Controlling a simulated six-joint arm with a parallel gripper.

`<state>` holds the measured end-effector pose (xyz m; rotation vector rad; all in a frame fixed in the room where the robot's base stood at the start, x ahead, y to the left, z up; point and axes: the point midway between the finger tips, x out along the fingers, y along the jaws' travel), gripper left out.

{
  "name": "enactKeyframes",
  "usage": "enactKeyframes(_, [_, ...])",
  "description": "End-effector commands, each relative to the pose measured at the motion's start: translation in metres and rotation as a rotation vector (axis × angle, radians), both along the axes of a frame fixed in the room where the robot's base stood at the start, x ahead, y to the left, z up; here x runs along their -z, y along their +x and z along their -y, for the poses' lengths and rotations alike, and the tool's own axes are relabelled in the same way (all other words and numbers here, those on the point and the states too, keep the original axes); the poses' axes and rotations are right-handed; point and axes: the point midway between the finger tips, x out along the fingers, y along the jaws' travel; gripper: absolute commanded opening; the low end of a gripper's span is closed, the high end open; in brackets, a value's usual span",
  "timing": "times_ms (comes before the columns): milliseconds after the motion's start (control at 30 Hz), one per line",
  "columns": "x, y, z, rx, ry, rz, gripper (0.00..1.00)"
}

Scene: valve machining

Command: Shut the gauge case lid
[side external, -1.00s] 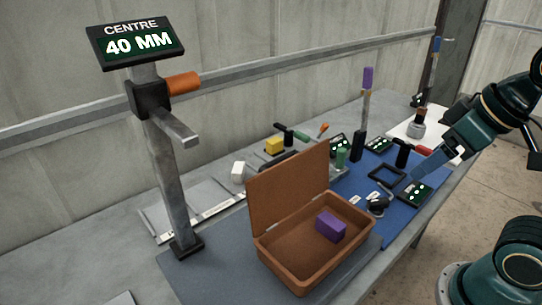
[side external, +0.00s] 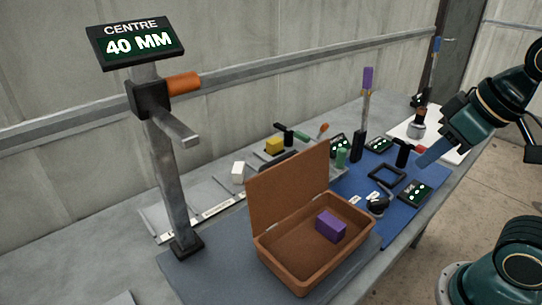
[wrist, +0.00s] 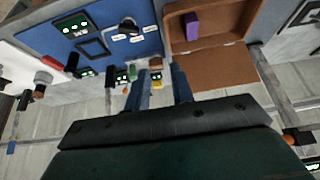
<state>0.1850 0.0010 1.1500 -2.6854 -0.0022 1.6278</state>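The brown gauge case (side external: 300,275) stands on the near part of the bench, with a purple block (side external: 331,227) inside. Its lid (side external: 288,188) is open, standing up at the back of the case. In the wrist view the case (wrist: 240,22) is at the top right with the purple block (wrist: 192,25), and the lid (wrist: 222,68) lies below it in the picture. My gripper (side external: 424,160) is in the air right of the case, apart from the lid. In the wrist view its two blue fingers (wrist: 161,88) are apart with nothing held between them.
A steel post with a "CENTRE 40 MM" sign (side external: 139,44) and orange handle (side external: 183,83) stands left of the case. A blue mat (side external: 350,185) with a black square frame (side external: 386,173) and small parts lies behind. An upright purple-topped tool (side external: 367,90) rises there.

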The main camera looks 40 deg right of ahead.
Motion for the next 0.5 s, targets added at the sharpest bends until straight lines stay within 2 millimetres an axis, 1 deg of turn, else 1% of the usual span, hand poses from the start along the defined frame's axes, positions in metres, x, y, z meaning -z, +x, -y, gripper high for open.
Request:
enactKeyframes(33, [-0.003, 0.004, -0.001, 0.0, 0.001, -0.008, 0.13])
enactKeyframes(100, [-0.009, 0.012, -0.002, -0.002, 0.002, -0.021, 0.0])
enactKeyframes(267, [-0.025, 0.036, -0.005, -0.004, 0.007, -0.061, 0.0])
enactKeyframes(500, [-0.047, 0.082, -0.014, -0.005, 0.014, -0.135, 0.0])
